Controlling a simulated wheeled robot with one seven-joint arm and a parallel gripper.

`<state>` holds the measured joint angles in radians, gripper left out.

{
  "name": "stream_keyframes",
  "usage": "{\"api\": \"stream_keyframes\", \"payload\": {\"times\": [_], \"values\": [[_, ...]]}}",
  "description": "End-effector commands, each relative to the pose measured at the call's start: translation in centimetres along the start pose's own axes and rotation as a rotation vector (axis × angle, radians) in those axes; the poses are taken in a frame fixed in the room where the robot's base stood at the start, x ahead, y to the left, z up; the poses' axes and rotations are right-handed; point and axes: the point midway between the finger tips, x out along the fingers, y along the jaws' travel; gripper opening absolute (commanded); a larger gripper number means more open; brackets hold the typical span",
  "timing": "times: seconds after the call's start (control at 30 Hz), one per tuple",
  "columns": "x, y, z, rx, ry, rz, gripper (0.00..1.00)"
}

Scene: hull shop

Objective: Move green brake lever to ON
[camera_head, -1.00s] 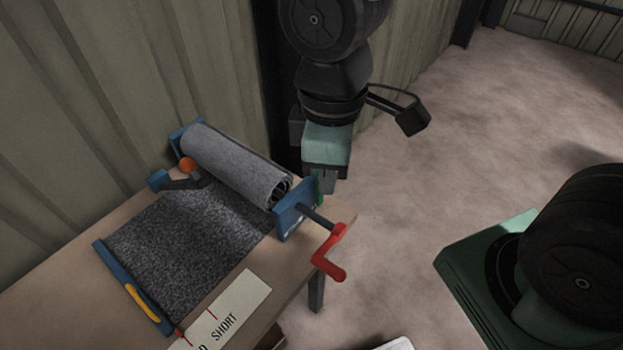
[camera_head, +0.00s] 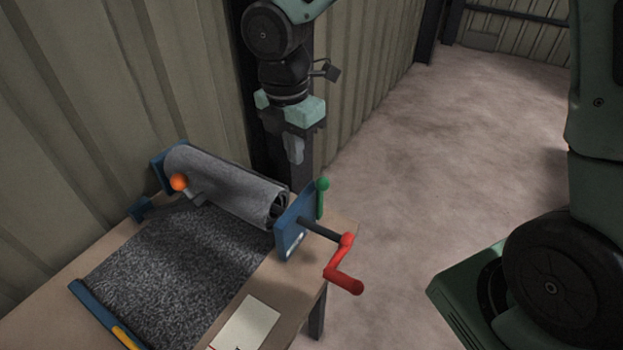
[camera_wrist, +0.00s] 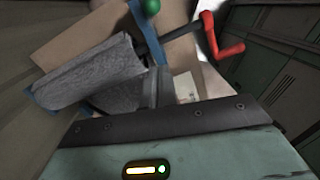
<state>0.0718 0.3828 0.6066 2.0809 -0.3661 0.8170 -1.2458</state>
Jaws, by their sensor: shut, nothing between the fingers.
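The green brake lever (camera_head: 321,197) stands upright on the right side of the blue end bracket (camera_head: 292,228), with a round green knob on top. In the wrist view the lever's green knob (camera_wrist: 149,8) shows at the top edge, beyond the fingers. My gripper (camera_head: 297,160) is shut and empty. It hangs behind and above the roll, to the left of the lever in the head view and apart from it. Any ON marking is not readable in these views.
The grey fabric roll (camera_head: 222,185) sits between blue brackets on the table (camera_head: 52,284). A red crank (camera_head: 343,266) sticks out to the right of the bracket. An orange-knobbed arm (camera_head: 181,183) stands at the left. A corrugated wall (camera_head: 90,90) is close behind; open floor lies right.

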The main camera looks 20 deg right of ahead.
Motion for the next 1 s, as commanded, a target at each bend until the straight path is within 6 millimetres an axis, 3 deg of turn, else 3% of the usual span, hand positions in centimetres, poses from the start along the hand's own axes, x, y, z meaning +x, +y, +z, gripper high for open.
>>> {"api": "stream_keyframes", "payload": {"times": [0.27, 0.63, 0.8, 1.0], "values": [[2.7, -0.1, -0.1, -0.003, 0.001, -0.005, 0.0], [10.2, -0.2, -0.1, -0.003, 0.001, -0.006, 0.0], [10.4, -0.1, 2.5, 0.004, 0.0, -0.003, 0.0], [10.9, -0.1, 3.7, 0.002, 0.0, -0.001, 0.0]]}}
